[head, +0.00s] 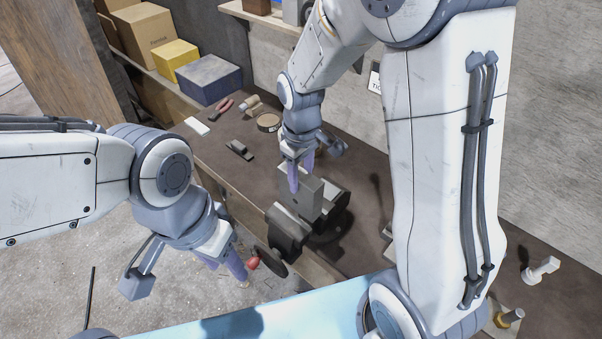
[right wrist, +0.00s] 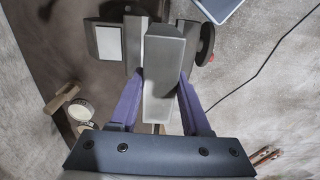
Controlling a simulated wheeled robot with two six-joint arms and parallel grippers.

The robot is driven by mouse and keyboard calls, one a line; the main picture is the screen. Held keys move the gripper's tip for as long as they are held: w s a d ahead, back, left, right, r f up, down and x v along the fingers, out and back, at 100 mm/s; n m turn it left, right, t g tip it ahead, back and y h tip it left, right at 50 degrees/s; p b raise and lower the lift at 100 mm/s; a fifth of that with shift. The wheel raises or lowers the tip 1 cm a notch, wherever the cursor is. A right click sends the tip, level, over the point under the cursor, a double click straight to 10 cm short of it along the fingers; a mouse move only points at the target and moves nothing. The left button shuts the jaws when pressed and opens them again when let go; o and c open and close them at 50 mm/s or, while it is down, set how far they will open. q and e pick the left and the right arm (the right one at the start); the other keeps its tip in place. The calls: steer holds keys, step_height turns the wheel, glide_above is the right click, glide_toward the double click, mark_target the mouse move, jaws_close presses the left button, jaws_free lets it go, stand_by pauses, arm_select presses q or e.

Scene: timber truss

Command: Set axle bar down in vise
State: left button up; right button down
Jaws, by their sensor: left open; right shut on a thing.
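The grey axle bar (head: 311,194) is a flat-sided block at the vise (head: 288,232) on the bench. My right gripper (head: 300,176) is shut on the bar from above. In the right wrist view the bar (right wrist: 163,60) stands out between the two purple fingers (right wrist: 160,100), with a vise jaw on either side (right wrist: 133,45). I cannot tell whether the bar touches the jaws or the vise floor. My left gripper (head: 224,266) is open and empty, in front of the bench edge, left of the vise.
A red knob (head: 253,263) and a dark disc are near the vise front. A tape roll (head: 268,122), pliers (head: 222,109) and a small dark tool (head: 239,150) lie on the bench at the back left. Boxes (head: 210,79) stand on a shelf. A light blue surface (head: 300,310) is in front.

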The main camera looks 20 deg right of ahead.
steer(key=shift+f+b, duration=3.1)
steer(key=shift+f, duration=1.7)
steer(key=shift+c, duration=1.4)
jaws_free()
steer(key=shift+f, duration=0.1)
step_height(320, 180, up, 11)
steer(key=shift+f+b, duration=0.2)
steer(key=shift+b, duration=1)
steer(key=s+a+f+b, duration=0.2)
steer(key=s+a+f, duration=0.1)
steer(key=s, duration=0.6)
steer(key=s+a+f+y+b, duration=0.1)
steer(key=s+a+f+b, duration=0.2)
steer(key=s, duration=0.7)
steer(key=shift+s+a+f+b, duration=0.3)
steer(key=shift+a+f+b, duration=0.05)
steer(key=shift+a+f, duration=0.5)
